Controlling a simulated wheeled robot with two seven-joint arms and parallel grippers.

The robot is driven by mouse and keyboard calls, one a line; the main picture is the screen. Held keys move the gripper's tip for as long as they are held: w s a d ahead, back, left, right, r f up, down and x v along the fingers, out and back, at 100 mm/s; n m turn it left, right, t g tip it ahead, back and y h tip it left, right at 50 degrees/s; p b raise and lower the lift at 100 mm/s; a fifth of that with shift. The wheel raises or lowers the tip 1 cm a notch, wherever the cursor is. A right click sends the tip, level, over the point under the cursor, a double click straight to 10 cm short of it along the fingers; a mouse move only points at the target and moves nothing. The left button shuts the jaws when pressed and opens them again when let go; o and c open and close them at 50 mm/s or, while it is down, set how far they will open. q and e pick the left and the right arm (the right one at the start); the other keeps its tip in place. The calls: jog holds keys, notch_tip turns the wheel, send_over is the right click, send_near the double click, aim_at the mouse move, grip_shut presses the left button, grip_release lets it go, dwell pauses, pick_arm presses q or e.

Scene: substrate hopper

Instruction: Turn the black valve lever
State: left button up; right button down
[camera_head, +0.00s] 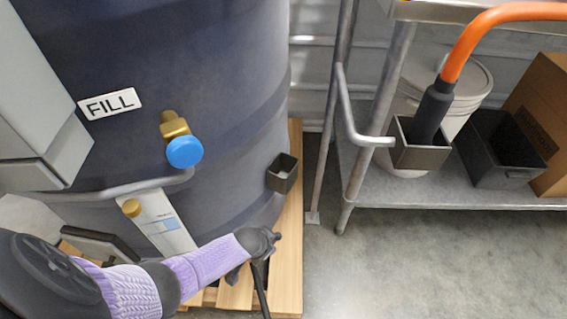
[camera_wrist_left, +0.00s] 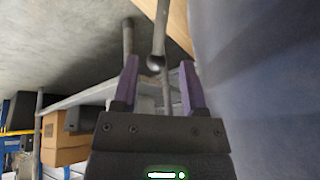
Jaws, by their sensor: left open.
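A thin dark lever with a rounded end, likely the black valve lever, shows in the left wrist view (camera_wrist_left: 157,38), its end between my left fingertips in the picture. In the head view a thin black bar (camera_head: 262,293), probably the same lever, runs down from beside my left gripper (camera_head: 247,268). My left gripper, also in the left wrist view (camera_wrist_left: 159,62), is open, with purple fingers on both sides of the lever's end. I cannot tell if they touch it. The lever's mount is hidden. My right gripper is out of view.
A large dark drum (camera_head: 225,75) stands on a wooden pallet (camera_head: 290,235), with a blue knob (camera_head: 184,152) and an empty square holder (camera_head: 282,173) on its side. A metal cart (camera_head: 375,205) stands at right, with an orange-handled tool (camera_head: 465,50). Floor between is clear.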

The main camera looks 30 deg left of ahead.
pick_arm(q)
jog(key=b+x, duration=0.2)
jog(key=x, duration=0.1)
jog(key=s+b+x, duration=0.1)
jog(key=x, duration=0.2)
jog(key=shift+f+b, duration=0.2)
jog(key=shift+b, duration=0.2)
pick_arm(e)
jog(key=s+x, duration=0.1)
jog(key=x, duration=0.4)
pick_arm(q)
jog(key=shift+w+f+b, duration=0.2)
jog(key=shift+w+b, duration=0.25)
jog(key=shift+w, duration=0.1)
grip_shut()
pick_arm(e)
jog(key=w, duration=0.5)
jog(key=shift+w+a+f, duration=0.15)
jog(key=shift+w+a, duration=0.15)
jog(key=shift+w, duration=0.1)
